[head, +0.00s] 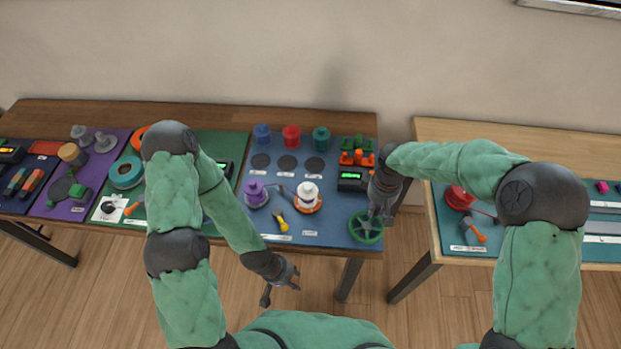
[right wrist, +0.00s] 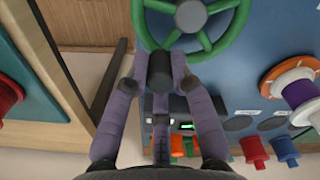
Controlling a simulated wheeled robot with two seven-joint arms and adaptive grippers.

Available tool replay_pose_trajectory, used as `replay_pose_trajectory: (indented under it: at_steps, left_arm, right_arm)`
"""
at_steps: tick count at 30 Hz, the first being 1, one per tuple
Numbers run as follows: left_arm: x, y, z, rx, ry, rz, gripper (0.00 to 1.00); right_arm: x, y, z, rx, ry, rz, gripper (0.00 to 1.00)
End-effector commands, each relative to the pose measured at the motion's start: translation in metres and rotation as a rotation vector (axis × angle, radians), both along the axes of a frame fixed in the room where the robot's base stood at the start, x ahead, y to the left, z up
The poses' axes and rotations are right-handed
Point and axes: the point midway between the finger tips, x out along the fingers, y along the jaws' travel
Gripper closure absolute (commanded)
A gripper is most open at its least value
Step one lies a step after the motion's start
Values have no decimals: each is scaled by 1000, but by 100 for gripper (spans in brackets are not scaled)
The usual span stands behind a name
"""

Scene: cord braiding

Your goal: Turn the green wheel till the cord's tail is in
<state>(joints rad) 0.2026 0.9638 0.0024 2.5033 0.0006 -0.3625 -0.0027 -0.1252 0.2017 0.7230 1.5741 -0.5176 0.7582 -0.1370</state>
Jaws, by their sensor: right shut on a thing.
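The green wheel (head: 366,226) lies at the front right corner of the blue mat. It also shows at the top of the right wrist view (right wrist: 237,30), with green spokes and a grey hub. My right gripper (head: 376,212) is over the wheel, its fingers shut on the wheel's dark handle (right wrist: 160,70) at the rim. A purple spool (head: 256,193) and a white-topped orange spool (head: 308,196) stand left of the wheel. A thin cord seems to run between them; its tail cannot be made out. My left gripper (head: 281,283) is open and empty, in front of the table edge.
A dark box with a green display (head: 351,179) stands behind the wheel. Blue (head: 262,133), red (head: 291,135) and teal (head: 320,138) spools stand at the back. A yellow tool (head: 282,221) lies in front. A gap separates this table from the right-hand table (head: 440,135).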

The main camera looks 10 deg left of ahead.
Motion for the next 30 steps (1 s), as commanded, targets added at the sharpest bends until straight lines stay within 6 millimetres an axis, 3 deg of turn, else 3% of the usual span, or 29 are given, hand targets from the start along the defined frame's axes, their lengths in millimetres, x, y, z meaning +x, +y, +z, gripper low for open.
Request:
replay_pose_trajectory:
  at_steps: [5, 13, 21, 30]
  left_arm:
    - [0, 0, 3, 0, 0, 0, 60]
    - [0, 0, 4, 0, 0, 0, 60]
    - [0, 0, 2, 0, 0, 0, 60]
    - [0, 0, -2, 0, 0, 0, 60]
  right_arm:
    - [-14, -17, 1, -3, 3, -2, 100]
    - [-43, -26, 0, -3, 4, 1, 100]
    - [-72, -15, -1, -3, 5, 3, 100]
    - [-90, 11, -1, -3, 5, 3, 100]
